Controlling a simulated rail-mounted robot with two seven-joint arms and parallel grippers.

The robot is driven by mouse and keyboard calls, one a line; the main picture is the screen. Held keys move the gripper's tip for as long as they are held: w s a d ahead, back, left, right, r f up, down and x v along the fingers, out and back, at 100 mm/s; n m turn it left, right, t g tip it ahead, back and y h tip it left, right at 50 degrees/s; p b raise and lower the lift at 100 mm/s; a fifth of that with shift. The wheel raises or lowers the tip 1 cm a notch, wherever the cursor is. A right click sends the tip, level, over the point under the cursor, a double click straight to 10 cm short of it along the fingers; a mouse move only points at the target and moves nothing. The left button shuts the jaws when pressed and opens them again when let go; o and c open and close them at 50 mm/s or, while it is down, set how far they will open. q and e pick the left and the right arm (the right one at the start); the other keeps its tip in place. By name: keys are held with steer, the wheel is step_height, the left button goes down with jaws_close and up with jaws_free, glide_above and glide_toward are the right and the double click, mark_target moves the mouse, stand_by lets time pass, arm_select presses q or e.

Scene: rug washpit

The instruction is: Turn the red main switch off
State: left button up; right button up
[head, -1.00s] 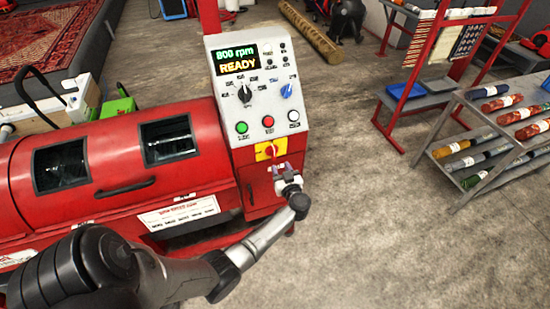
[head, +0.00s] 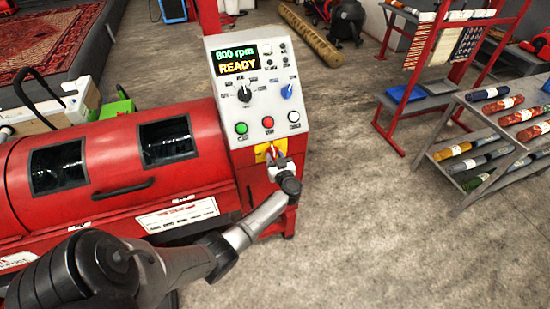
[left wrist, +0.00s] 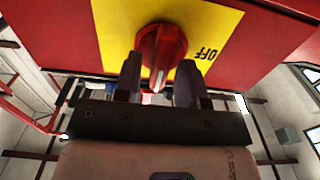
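The red main switch (left wrist: 162,52) is a rotary knob on a yellow plate (left wrist: 112,28) marked OFF, seen close up in the left wrist view. The OFF lettering is to the right of the knob. In the head view the yellow plate (head: 262,151) is on the machine's front, below the control panel, and my gripper partly hides the knob. My left gripper (left wrist: 158,78) is open, with one finger on each side of the knob's lower part. Whether the fingers touch it I cannot tell. My right gripper is not in view.
The control panel (head: 262,88) shows 800 rpm and READY, with green, red and white buttons below. The red machine (head: 110,180) fills the left. A rack of rolled rugs (head: 490,140) stands at right. The floor between is clear.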

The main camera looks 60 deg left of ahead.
arm_select(q)
jaws_close()
steer(key=shift+n, duration=0.3)
steer(key=n+p, duration=0.1)
steer(key=n, duration=0.2)
steer(key=shift+s, duration=0.1)
steer(key=n, duration=0.3)
steer(key=shift+f+n, duration=0.1)
steer(key=shift+n, duration=0.2)
steer(key=n+b, duration=0.1)
steer(key=n, duration=0.4)
steer(key=shift+s+f, duration=0.15)
steer(key=n+b, duration=0.2)
steer(key=n, duration=0.3)
steer(key=shift+f, duration=0.1)
steer(key=shift+n, duration=0.3)
